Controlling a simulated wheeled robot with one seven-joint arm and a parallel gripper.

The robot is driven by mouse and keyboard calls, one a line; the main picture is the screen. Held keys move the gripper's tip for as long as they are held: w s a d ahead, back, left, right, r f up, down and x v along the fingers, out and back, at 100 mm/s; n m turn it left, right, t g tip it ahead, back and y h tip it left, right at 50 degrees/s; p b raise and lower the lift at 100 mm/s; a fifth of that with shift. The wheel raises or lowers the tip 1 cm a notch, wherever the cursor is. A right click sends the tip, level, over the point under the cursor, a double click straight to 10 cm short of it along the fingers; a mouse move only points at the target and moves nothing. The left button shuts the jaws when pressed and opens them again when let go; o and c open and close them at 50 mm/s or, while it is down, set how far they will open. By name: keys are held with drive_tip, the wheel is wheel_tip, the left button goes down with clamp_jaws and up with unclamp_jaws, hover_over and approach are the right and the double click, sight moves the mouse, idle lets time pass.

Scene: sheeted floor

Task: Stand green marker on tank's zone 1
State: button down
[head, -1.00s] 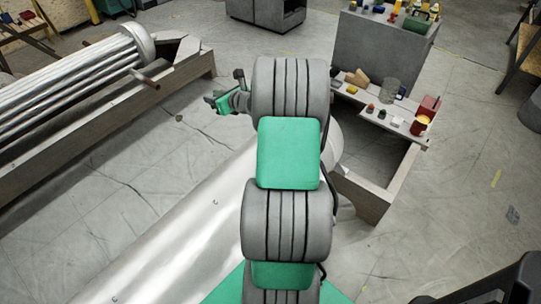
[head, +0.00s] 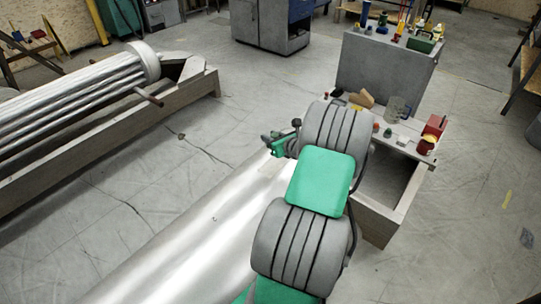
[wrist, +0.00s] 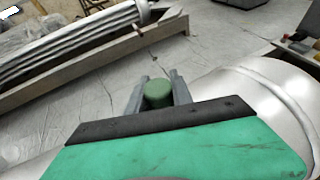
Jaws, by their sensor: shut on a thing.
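The green marker (wrist: 158,94) is a short green cylinder with a rounded top, held between the fingers of my gripper (wrist: 158,100) in the wrist view. In the head view my gripper (head: 268,142) is small and low over the far part of the tank; the marker cannot be made out there. The tank (head: 185,235) is a long shiny metal cylinder lying on its side, and its rounded end (wrist: 285,95) shows at the right in the wrist view. The marker's base is hidden, so I cannot tell whether it touches the tank. No zone marking is clearly readable.
A plank (head: 408,143) right of my arm holds several small items, a clear jug (head: 397,108) and a red box (head: 434,125). A grey cabinet (head: 380,68) stands behind it. A tube bundle (head: 75,85) lies on a trough at left. Floor between is clear.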

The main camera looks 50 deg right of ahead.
sight(270, 160)
drive_tip(key=shift+s+a+f, duration=0.25)
drive_tip(key=shift+a+f, duration=0.1)
drive_tip(key=shift+f, duration=0.15)
drive_tip(key=shift+s+a+f, duration=0.25)
drive_tip(key=shift+a+f, duration=0.05)
drive_tip(key=shift+f, duration=0.2)
drive_tip(key=shift+s+a+f+b, duration=0.15)
drive_tip(key=shift+f+b, duration=0.1)
drive_tip(key=shift+f, duration=0.7)
drive_tip(key=shift+s+a+f+b, duration=0.1)
drive_tip(key=shift+a+f+b, duration=0.1)
drive_tip(key=shift+f, duration=0.7)
drive_tip(key=shift+f, duration=0.25)
drive_tip(key=c, duration=1.1)
unclamp_jaws()
drive_tip(key=shift+r, duration=0.1)
